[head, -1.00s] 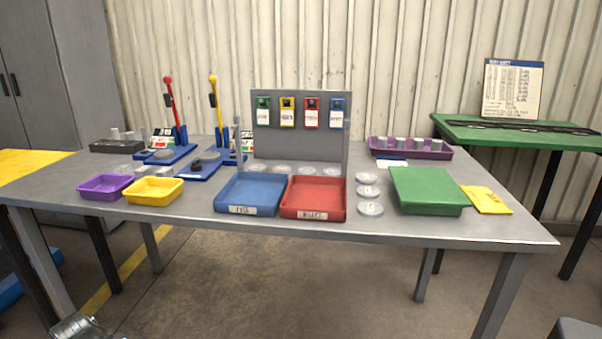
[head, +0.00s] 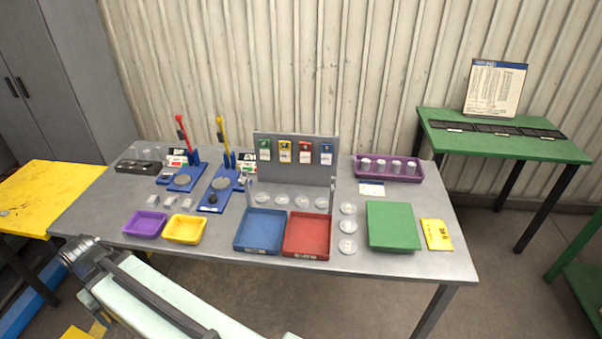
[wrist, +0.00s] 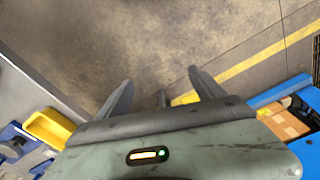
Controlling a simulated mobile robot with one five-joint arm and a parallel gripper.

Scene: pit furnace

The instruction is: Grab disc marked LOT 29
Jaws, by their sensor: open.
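Several small pale round discs lie on the grey table. Three form a column right of the red tray: a back disc (head: 348,208), a middle disc (head: 347,226) and a front disc (head: 347,247). More sit in a row before the grey upright panel, among them a left one (head: 262,198) and a right one (head: 321,203). Their markings are too small to read, so I cannot tell which is LOT 29. My gripper (wrist: 162,92) is open and empty above the floor in the wrist view, away from the discs.
A blue tray (head: 259,231), a red tray (head: 307,236) and a green box (head: 393,227) stand near the discs. Yellow (head: 184,229) and purple (head: 145,224) trays are at left. Two blue presses with red and yellow levers stand behind them. A purple rack (head: 388,169) holds several cylinders.

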